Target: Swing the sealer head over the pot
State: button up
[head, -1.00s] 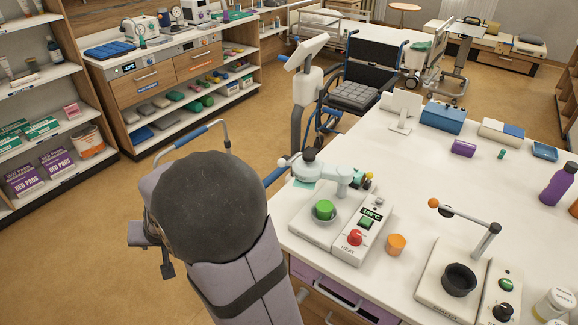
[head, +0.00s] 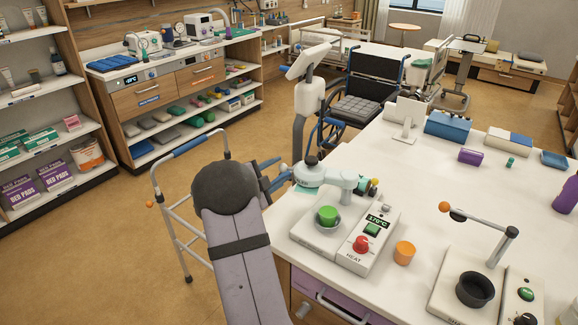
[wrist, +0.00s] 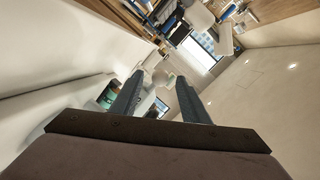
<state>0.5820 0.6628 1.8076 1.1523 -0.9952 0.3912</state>
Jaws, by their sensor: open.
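The sealer stands on the near left part of the white table. Its pale teal swing arm ends in a head (head: 310,174), which is behind and left of the green pot (head: 327,215), not above it. The pot sits in a grey dish on the base. The heat unit (head: 366,243) beside it has a lit display, a green switch and a red knob. My gripper (head: 280,174) is just left of the sealer head, partly hidden by my dark wrist; contact cannot be told. The wrist view shows its two fingers (wrist: 158,100) apart, with pale parts beyond them.
An orange cup (head: 404,253) stands right of the heat unit. A second station holds a black pot (head: 475,289) and an arm with an orange ball (head: 444,206). A walker (head: 178,232) stands left of my arm, and a wheelchair (head: 365,100) behind.

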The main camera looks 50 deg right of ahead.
jog(key=p+x, duration=0.2)
jog(key=x, duration=0.5)
jog(key=shift+d, duration=0.1)
jog(key=shift+f, duration=0.1)
grip_shut()
